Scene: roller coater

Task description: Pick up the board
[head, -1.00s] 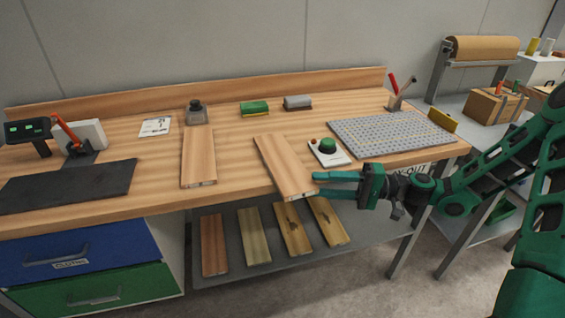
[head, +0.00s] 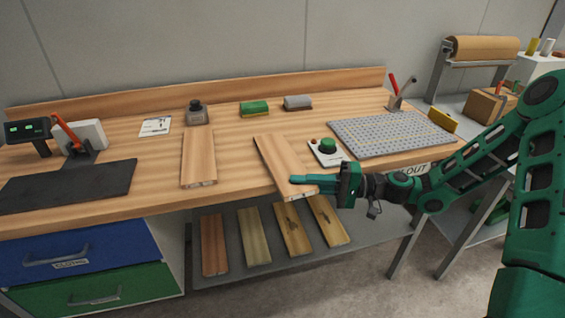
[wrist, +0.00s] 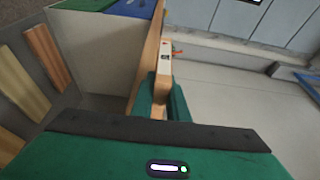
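The board (head: 281,160) is a pale wooden plank lying on the workbench, its near end sticking out past the front edge. My gripper (head: 302,185) is at that near end, coming from the right. In the wrist view, the two green fingers of my gripper (wrist: 162,98) lie on either side of the board's end (wrist: 165,68). The fingers are apart with wood between them. I cannot tell whether they press on it. Part of the board's near end is hidden behind a finger in the head view.
A second plank (head: 198,158) lies to the left on the workbench (head: 100,213). Several boards (head: 255,235) lean on the shelf below. The floor in front is clear.

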